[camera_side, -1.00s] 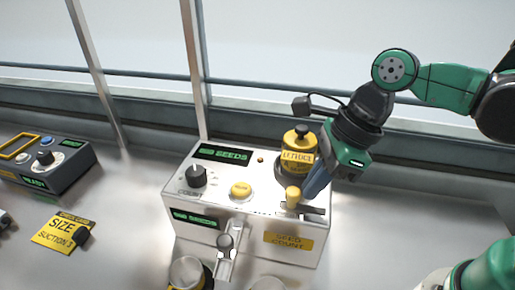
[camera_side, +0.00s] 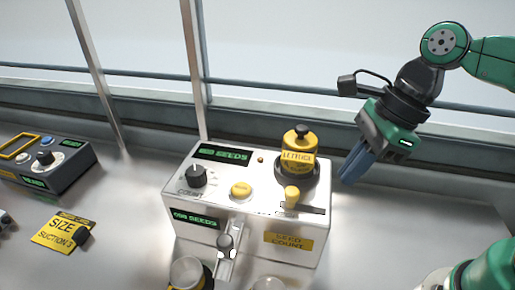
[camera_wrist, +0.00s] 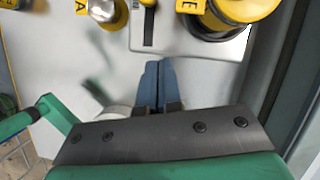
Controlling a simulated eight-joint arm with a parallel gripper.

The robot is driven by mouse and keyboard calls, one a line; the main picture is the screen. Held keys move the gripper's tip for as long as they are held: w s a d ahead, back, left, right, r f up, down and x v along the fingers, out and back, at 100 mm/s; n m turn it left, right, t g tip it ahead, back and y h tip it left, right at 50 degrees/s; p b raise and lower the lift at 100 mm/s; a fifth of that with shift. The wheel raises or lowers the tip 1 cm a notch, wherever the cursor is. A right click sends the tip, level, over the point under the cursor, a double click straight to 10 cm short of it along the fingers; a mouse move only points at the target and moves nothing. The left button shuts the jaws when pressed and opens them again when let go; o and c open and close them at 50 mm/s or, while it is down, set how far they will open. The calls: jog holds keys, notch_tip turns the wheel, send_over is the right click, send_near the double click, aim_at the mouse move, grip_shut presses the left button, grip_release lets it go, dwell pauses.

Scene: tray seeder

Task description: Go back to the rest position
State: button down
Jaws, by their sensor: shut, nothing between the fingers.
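My gripper (camera_side: 357,166) is in the air to the right of the white seed counter box (camera_side: 250,251), apart from it. Its blue fingers are shut with nothing between them; they also show together in the wrist view (camera_wrist: 158,72). The box carries a yellow lettuce jar (camera_side: 299,150), a yellow-knobbed lever (camera_side: 292,194) in a slot, a yellow button (camera_side: 241,189) and a black count knob (camera_side: 196,176). Its top display reads SEEDS.
A dark control box (camera_side: 62,170) stands at the far left, with a yellow size card (camera_side: 64,231) in front of it. A metal chute (camera_side: 227,258) and a cup (camera_side: 187,272) are at the front of the box. Window posts and a rail run behind. The bench right of the box is clear.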

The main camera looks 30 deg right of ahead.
jog(key=v, duration=0.7)
jog(key=w+d+f+n+t+h, duration=0.1)
jog(key=w+d+f+n+t, duration=0.1)
jog(key=n, duration=1)
jog(key=w+d+f+n+t+h, duration=0.2)
jog(key=f+n, duration=0.5)
jog(key=n, duration=0.5)
jog(key=shift+w+d+t+h, duration=0.3)
jog(key=shift+w+d+t, duration=0.15)
jog(key=shift+w, duration=0.65)
